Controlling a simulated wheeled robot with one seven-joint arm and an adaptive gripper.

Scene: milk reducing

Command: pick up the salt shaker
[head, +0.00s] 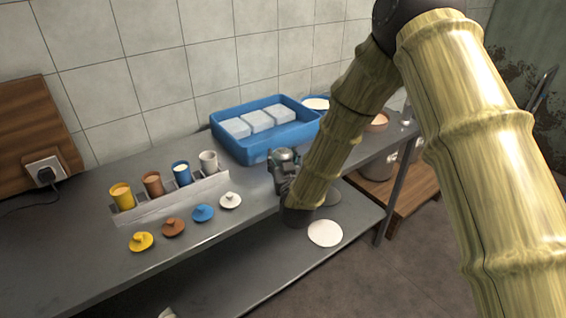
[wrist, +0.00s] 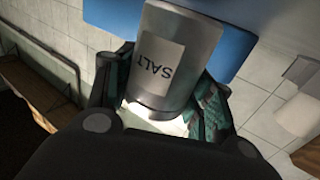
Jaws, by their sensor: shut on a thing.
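The salt shaker (wrist: 178,38) is a grey cylinder with a pale label reading SALT, upside down in the wrist view. My gripper (wrist: 160,92) is shut on it, with one dark green-lined finger on each side. In the head view my gripper (head: 284,167) is at the front of the blue tray, over the metal table. My arm and fingers hide most of the shaker there. I cannot tell whether its base touches the table.
A blue tray (head: 226,146) with white blocks stands behind my gripper. To the left, a metal rack (head: 166,204) holds several cups, with coloured lids such as a yellow one (head: 141,241) in front. A lower shelf holds a white disc (head: 325,233).

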